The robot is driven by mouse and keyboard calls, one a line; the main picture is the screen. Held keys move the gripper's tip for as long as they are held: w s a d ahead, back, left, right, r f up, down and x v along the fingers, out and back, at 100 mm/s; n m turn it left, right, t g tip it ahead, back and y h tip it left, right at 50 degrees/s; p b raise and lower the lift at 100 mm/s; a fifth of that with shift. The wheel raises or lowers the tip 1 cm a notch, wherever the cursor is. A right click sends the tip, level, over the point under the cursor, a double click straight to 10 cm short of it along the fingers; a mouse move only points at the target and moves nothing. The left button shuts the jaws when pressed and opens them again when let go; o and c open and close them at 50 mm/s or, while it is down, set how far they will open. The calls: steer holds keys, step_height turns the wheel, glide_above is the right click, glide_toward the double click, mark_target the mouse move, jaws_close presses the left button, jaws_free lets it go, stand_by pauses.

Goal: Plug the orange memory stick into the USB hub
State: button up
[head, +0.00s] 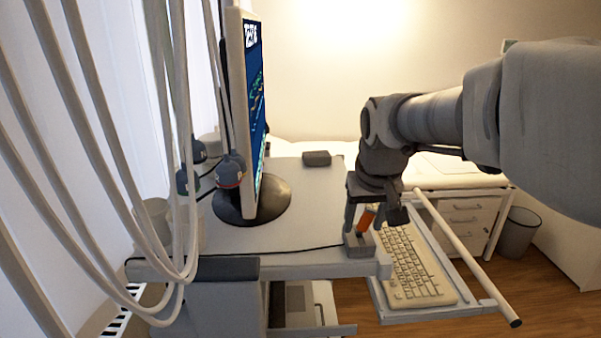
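The orange memory stick (367,218) is small and partly hidden between the fingers of my gripper (372,218). It looks slightly tilted, with its lower end close above or at a small grey block that looks like the USB hub (357,246). That block sits near the table's front right corner, and a dark cable runs left from it. My gripper points down over the block. Its fingers stand on either side of the stick, but I cannot tell whether they touch it. I also cannot tell whether the stick is in a port.
A keyboard (412,268) lies on a lower tray with a white rail (470,265) to the right. A monitor (250,120) on a round base stands left. Several pale hoses (170,120) hang at the left. A dark box (316,158) sits farther back; the table's middle (310,215) is clear.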

steer(key=shift+a+r, duration=0.1)
steer(key=shift+r, duration=0.1)
steer(key=shift+s+r, duration=0.15)
steer(key=shift+r, duration=0.35)
steer(key=p+v, duration=0.1)
steer(key=v, duration=1.5)
steer(key=shift+s+r, duration=0.15)
steer(key=s+f+t, duration=0.1)
steer(key=s+f, duration=1.1)
steer(key=f, duration=0.4)
steer(key=shift+s+d+f, duration=0.2)
steer(key=shift+s+f, duration=0.05)
steer(key=shift+s, duration=0.15)
steer(key=shift+o, duration=0.2)
